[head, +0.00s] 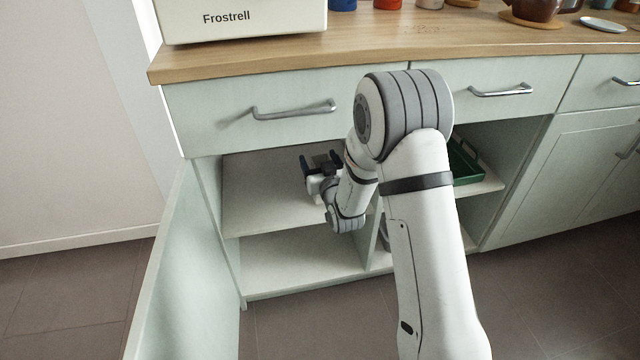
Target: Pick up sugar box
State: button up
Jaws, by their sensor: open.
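My gripper (321,163) is at the open cupboard, just above its upper shelf (262,190). Its dark fingers are open and point into the cupboard, away from the camera. No sugar box can be made out in the head view. My arm hides part of the cupboard's right side, and the drawer front hides the back of the upper shelf, so I cannot tell what lies there.
The cupboard door (190,270) stands open at the left. The lower shelf (300,262) looks bare where visible. A green tray (466,165) sits in the compartment to the right. Above is the wooden counter (270,58) with a white Frostrell box (240,30).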

jog(key=shift+c, duration=0.6)
jog(key=c, duration=1.3)
